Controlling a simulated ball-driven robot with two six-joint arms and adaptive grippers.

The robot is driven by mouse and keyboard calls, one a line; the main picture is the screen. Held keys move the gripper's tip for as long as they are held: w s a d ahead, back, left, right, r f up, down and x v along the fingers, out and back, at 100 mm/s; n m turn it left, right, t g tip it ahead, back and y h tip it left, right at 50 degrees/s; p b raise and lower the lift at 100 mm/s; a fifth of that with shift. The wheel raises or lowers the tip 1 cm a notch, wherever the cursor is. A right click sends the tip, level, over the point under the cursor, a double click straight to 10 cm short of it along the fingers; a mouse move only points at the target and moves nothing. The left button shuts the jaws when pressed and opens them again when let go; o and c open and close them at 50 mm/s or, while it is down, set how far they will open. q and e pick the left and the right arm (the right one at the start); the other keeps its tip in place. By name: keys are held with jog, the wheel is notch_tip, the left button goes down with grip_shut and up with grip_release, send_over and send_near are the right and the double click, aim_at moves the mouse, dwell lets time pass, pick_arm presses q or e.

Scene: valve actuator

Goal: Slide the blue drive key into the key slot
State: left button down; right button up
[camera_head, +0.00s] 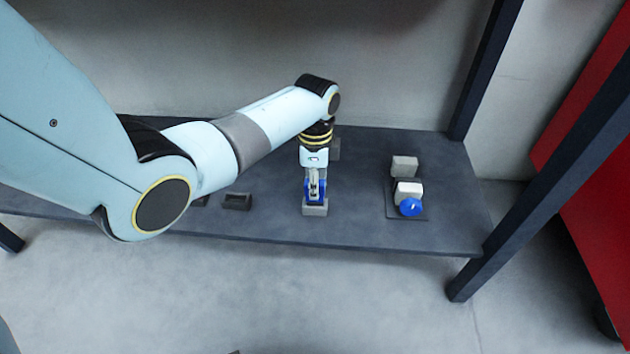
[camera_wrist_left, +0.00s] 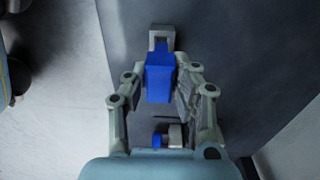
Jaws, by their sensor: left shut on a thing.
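The blue drive key (camera_wrist_left: 160,78) is between the fingers of my left gripper (camera_wrist_left: 160,85), which is shut on it. In the head view the left gripper (camera_head: 315,187) points down over a small grey block (camera_head: 315,210) near the table's front, with some blue showing at its fingers. In the wrist view the grey block (camera_wrist_left: 161,31) has a squarish opening, and a narrow blue part of the key lines up with it. I cannot tell whether the key is inside the opening or just above it. I cannot identify the key slot for sure. My right gripper is out of view.
A white block (camera_head: 408,188) with a blue round part (camera_head: 410,207) stands on a dark plate at the right. A grey block (camera_head: 404,166) is behind it. A dark open holder (camera_head: 237,201) lies to the left.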

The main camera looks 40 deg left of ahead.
pick_arm(q)
jog(key=shift+r, duration=0.1)
jog(key=shift+f+b, duration=0.7)
jog(key=shift+f, duration=1.15)
jog(key=c, duration=1)
grip_release()
jog(key=shift+r, duration=0.1)
jog(key=r, duration=1.2)
jog(key=shift+w+a, duration=0.1)
jog(key=shift+w, duration=0.1)
